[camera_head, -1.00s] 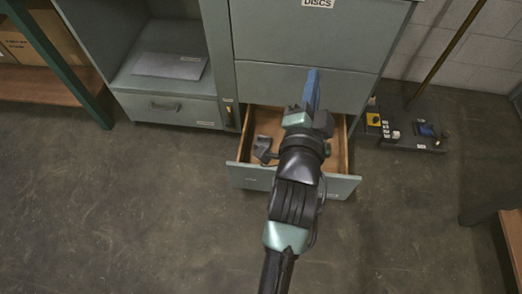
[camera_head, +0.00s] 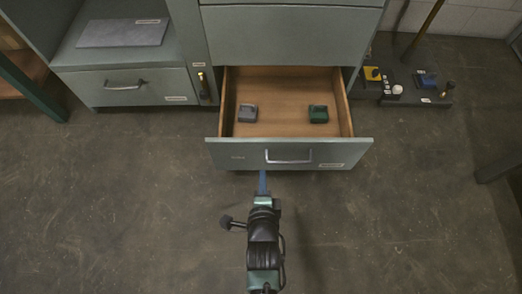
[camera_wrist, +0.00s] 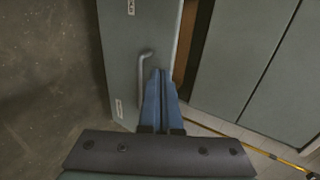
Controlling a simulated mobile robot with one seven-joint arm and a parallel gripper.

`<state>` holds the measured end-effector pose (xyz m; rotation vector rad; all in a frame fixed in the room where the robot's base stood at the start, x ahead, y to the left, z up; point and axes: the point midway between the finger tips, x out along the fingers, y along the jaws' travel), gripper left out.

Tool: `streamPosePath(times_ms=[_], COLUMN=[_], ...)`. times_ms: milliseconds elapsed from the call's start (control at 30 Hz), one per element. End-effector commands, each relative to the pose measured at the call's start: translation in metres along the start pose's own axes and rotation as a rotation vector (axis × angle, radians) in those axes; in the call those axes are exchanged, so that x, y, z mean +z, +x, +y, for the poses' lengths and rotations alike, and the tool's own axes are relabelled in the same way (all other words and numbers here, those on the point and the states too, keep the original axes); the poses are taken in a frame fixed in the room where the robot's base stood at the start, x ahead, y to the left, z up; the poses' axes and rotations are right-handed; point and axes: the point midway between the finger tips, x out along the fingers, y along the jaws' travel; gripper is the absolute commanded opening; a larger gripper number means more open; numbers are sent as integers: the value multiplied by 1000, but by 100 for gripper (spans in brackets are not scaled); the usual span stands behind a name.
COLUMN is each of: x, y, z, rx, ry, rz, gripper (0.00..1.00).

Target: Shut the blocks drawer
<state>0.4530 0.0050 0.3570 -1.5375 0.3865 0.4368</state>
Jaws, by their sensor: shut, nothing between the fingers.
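The blocks drawer (camera_head: 235,153) is pulled open at the bottom of the grey-green cabinet. Its wooden inside holds a grey block (camera_head: 247,113) at left and a dark green block (camera_head: 318,114) at right. A metal bar handle (camera_head: 289,157) sits mid-front; the handle also shows in the wrist view (camera_wrist: 143,68). My gripper (camera_head: 262,178) has its blue fingers together and empty, in front of the drawer front, left of the handle in the head view. In the wrist view the fingertips (camera_wrist: 161,78) appear close to the drawer front (camera_wrist: 125,50); I cannot tell whether they touch.
A closed drawer front (camera_head: 280,38) is above the open one. To the left are a shut drawer (camera_head: 130,87) and a shelf holding a grey slab (camera_head: 122,33). A dark platform (camera_head: 410,92) with small items stands right. The floor (camera_head: 410,220) in front is clear.

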Motion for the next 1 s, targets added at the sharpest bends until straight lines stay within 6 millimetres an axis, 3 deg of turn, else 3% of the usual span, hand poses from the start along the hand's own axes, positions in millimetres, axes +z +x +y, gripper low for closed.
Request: streamPosePath(times_ms=[33, 200, 400, 633, 1000], x=[1, 1, 1, 0, 0], y=[16, 54, 88, 105, 106], z=[4, 4, -5, -18, -21], rx=[-4, -5, -6, -2, -1], ry=[-2, -2, -2, -3, -3], rz=[-2, -2, -2, 0, 0], gripper=[0, 0, 0, 0, 0])
